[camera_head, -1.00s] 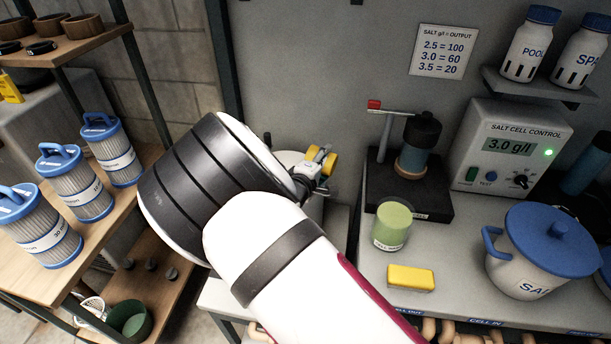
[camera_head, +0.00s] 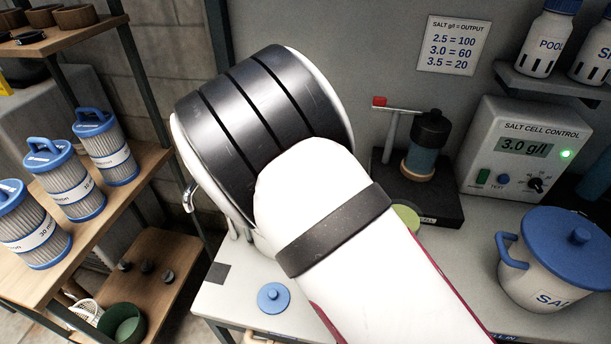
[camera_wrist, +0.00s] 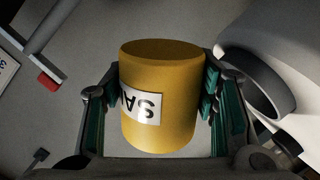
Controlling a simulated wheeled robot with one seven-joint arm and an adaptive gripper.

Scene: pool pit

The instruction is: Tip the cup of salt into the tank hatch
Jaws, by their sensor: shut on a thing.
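In the wrist view my gripper (camera_wrist: 160,92) is shut on a yellow-orange cup (camera_wrist: 175,75), with a green-padded finger on each side. The cup's white label, partly reading "SA", appears upside down. I cannot see salt in it. A round, dark-rimmed opening (camera_wrist: 270,82) on a pale body lies right of the cup in that view, apart from it. It may be the tank hatch, but I cannot be sure. In the head view my thick arm hides the gripper and cup. A small blue round lid (camera_head: 273,297) lies on the pale bench below my arm.
The salt cell control box (camera_head: 530,150) and a blue-lidded salt pot (camera_head: 550,262) stand right. A dark stand with a red-tipped handle (camera_head: 415,185) is behind my arm. Blue-topped filters (camera_head: 62,180) line the left shelf. A green bowl (camera_head: 122,322) sits lower left.

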